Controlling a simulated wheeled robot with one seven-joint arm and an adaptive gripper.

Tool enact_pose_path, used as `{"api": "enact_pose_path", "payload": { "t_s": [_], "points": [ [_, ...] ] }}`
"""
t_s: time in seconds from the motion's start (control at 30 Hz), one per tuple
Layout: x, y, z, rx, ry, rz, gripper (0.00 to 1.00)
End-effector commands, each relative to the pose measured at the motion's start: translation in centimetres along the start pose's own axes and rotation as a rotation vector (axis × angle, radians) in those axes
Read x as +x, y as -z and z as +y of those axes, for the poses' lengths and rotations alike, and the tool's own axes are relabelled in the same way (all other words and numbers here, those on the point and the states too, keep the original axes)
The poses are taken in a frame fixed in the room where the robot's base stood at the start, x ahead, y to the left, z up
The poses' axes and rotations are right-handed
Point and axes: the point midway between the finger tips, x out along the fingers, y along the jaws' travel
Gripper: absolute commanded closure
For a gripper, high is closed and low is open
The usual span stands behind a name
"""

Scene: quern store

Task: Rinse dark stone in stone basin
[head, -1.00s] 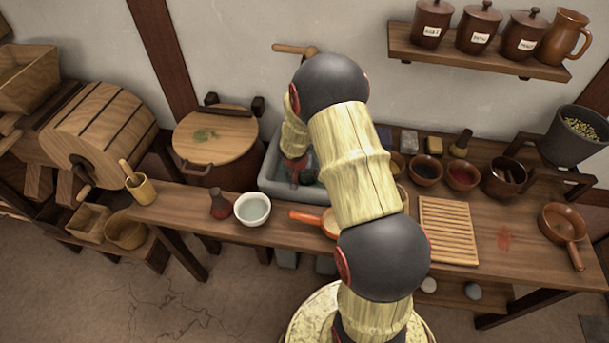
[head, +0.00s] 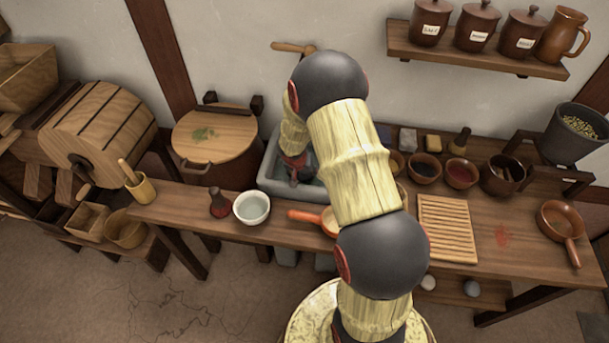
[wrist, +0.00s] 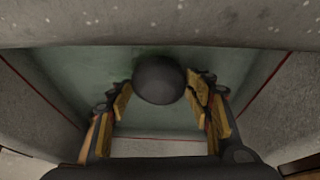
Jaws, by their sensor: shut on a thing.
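The stone basin (head: 270,186) is grey and set at the back of the bench, left of my arm in the head view. In the wrist view its grey walls (wrist: 200,30) surround a greenish floor or water. The dark stone (wrist: 159,80) is round and near black, and sits between my fingertips. My gripper (wrist: 160,88) is shut on the stone, inside the basin walls. In the head view my gripper (head: 296,178) reaches down into the basin, and the stone is hidden. I cannot tell whether the stone touches the basin floor.
A white bowl (head: 252,208) and a small dark red pestle-like piece (head: 219,204) stand in front of the basin. A lidded tub (head: 214,145) is at left. A slatted rack (head: 447,228) and several small bowls are at right.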

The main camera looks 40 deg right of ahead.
Motion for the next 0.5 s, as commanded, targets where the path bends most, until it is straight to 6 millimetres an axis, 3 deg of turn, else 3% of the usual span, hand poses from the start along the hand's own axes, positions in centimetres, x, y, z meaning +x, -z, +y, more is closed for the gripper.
{"api": "enact_pose_path", "payload": {
  "t_s": [0.5],
  "points": [
    [-3.7,1.6,0.2,0.001,0.001,0.002,0.87]
  ]
}}
